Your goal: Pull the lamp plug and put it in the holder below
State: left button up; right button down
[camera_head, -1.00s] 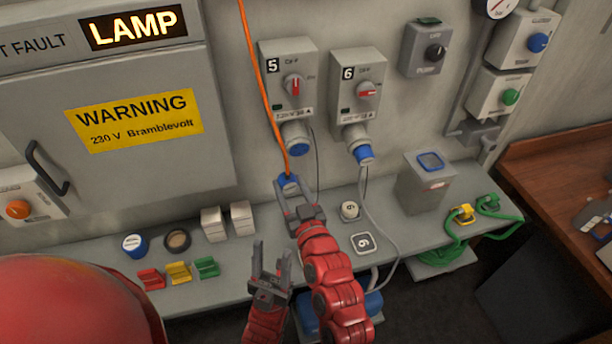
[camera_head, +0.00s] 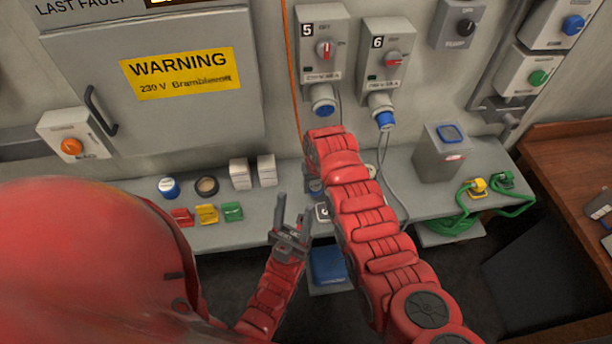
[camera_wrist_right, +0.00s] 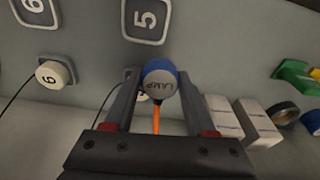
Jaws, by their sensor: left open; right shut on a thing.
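The lamp plug (camera_wrist_right: 160,82) is a blue-and-grey round plug marked LAMP, with an orange cable (camera_wrist_right: 156,119). My right gripper (camera_wrist_right: 157,92) is shut on it, above the shelf in the right wrist view. In the head view my right forearm hides the plug, and the orange cable (camera_head: 295,80) hangs down behind it. Socket 5 (camera_head: 323,100) on the wall has nothing plugged in. A plate marked 5 (camera_wrist_right: 146,20) lies on the shelf; part of a holder behind the plug is mostly hidden. My left gripper (camera_head: 292,208) is open and empty before the shelf edge.
Socket 6 (camera_head: 383,115) is beside socket 5. White boxes (camera_head: 253,172), coloured clips (camera_head: 207,214) and round items stand left. A grey box (camera_head: 440,160) and green cable (camera_head: 460,222) are right.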

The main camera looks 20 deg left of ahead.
jog(key=r+m+g+h, duration=0.1)
jog(key=r, duration=0.1)
send_over(327, 212)
jog(key=shift+w+a+f+b, duration=0.1)
jog(key=shift+f+b, duration=1.5)
jog(key=shift+f, duration=1.4)
jog(key=shift+b, duration=0.35)
jog(key=shift+f+b, duration=0.35)
jog(key=shift+f, duration=0.1)
jog(key=shift+c, duration=0.7)
grip_release()
jog(key=shift+r, duration=0.1)
